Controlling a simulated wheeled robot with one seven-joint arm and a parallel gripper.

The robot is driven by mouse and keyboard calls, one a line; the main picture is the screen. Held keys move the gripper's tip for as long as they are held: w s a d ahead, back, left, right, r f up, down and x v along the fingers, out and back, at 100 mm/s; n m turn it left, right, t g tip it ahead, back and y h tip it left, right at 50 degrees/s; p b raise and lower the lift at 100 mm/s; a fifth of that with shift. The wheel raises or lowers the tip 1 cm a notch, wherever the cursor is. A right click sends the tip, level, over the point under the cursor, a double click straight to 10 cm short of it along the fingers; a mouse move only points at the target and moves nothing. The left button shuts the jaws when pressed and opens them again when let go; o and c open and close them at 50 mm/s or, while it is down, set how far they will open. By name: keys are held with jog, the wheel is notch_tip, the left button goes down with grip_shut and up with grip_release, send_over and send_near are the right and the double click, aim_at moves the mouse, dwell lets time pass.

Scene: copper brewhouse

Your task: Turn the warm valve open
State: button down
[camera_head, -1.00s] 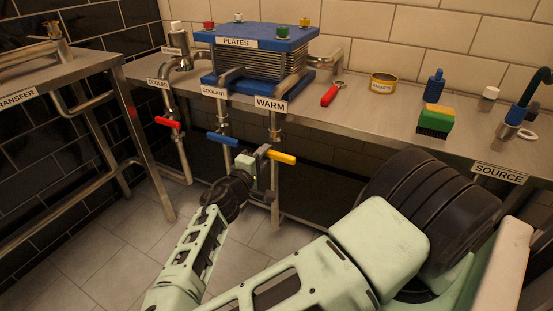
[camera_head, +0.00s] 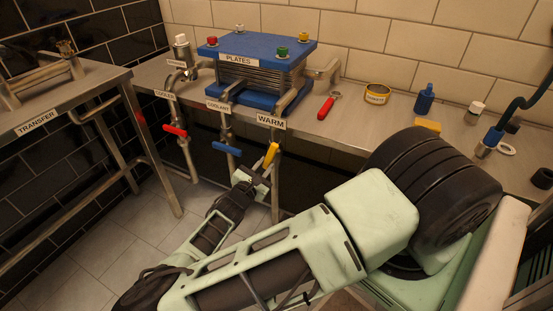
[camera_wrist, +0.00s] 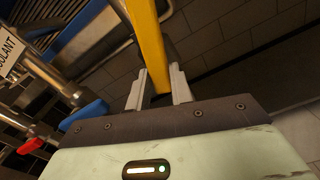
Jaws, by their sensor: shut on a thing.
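The warm valve's yellow handle (camera_head: 271,154) is below the WARM label (camera_head: 271,121) at the bench's front edge. It stands steeply, its upper end leaning slightly right. My gripper (camera_head: 266,168) reaches it from below and is shut on it. In the wrist view the two pale fingers (camera_wrist: 160,76) lie either side of the yellow handle (camera_wrist: 149,40). The valve body is mostly hidden behind my gripper and the handle.
A blue handle (camera_head: 227,149) under the COOLANT label and a red handle (camera_head: 175,131) under COOLER are close on the left. The plate unit (camera_head: 262,53) stands on the bench above. A red-handled tool (camera_head: 326,108) lies right of it.

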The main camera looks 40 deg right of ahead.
jog(key=shift+r+n+p, duration=0.3)
jog(key=shift+n+p, duration=0.2)
jog(key=shift+n, duration=0.7)
jog(key=c, duration=1.4)
grip_release()
jog(key=shift+f+b, duration=0.3)
jog(key=shift+f, duration=0.05)
jog(key=v, duration=0.6)
jog(key=v, duration=1.7)
jog(key=shift+a, duration=0.25)
jog(key=shift+s+r, duration=0.1)
jog(key=shift+r, duration=0.05)
